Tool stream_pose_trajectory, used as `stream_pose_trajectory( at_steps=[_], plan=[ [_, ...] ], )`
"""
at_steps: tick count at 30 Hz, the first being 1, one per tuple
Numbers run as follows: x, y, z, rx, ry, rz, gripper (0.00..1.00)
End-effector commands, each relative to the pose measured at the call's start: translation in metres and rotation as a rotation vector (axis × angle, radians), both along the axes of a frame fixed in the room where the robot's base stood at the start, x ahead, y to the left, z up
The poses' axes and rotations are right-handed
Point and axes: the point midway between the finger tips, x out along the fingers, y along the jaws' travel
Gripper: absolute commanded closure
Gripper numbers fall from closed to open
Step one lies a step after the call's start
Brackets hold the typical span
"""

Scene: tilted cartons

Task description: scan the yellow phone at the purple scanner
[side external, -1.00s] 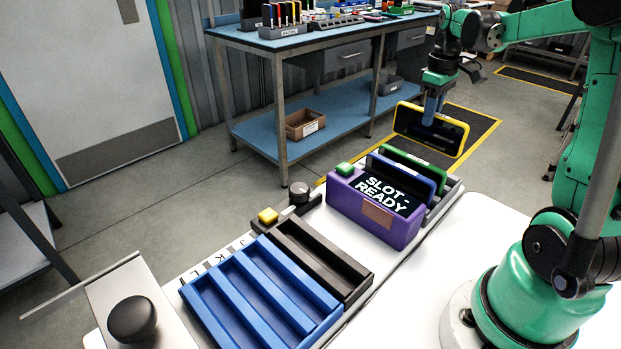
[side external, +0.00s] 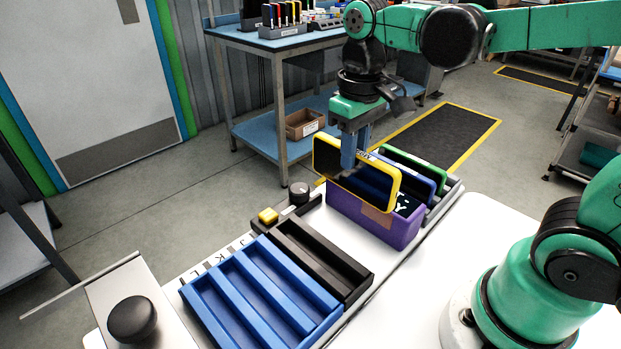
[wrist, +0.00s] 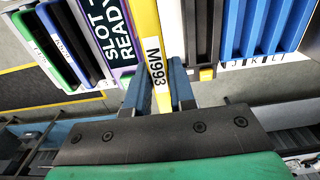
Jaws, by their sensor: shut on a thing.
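The yellow phone (side external: 385,178) has a yellow rim and a dark face, and hangs upright in my gripper (side external: 355,160). My gripper is shut on its upper edge. In the wrist view the phone (wrist: 146,30) shows a label reading M993 between my fingers (wrist: 160,85). The purple scanner (side external: 375,225) stands on the white table, and the phone is in front of its display, hiding most of it. I cannot tell whether they touch. In the wrist view the scanner's display (wrist: 118,30) reads SLOT READY.
A blue phone (side external: 415,180) and a green phone (side external: 420,163) stand in a rack behind the scanner. A black slotted tray (side external: 345,285), a blue slotted tray (side external: 230,295), a yellow button (side external: 268,215) and a dark knob (side external: 298,190) are left of it.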

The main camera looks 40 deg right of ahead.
Motion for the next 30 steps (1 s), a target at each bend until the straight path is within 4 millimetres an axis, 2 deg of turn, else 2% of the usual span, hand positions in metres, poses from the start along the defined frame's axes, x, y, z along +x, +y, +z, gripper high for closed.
stream_pose_trajectory(
  at_steps=[3,8,24,30],
  plan=[
    [-0.003,0.006,-0.003,0.000,0.000,0.000,1.00],
    [-0.003,0.006,-0.014,0.000,0.000,-0.002,1.00],
    [-0.002,0.006,-0.072,0.000,0.000,-0.001,1.00],
    [-0.002,0.006,-0.085,0.000,0.000,-0.001,1.00]
  ],
)
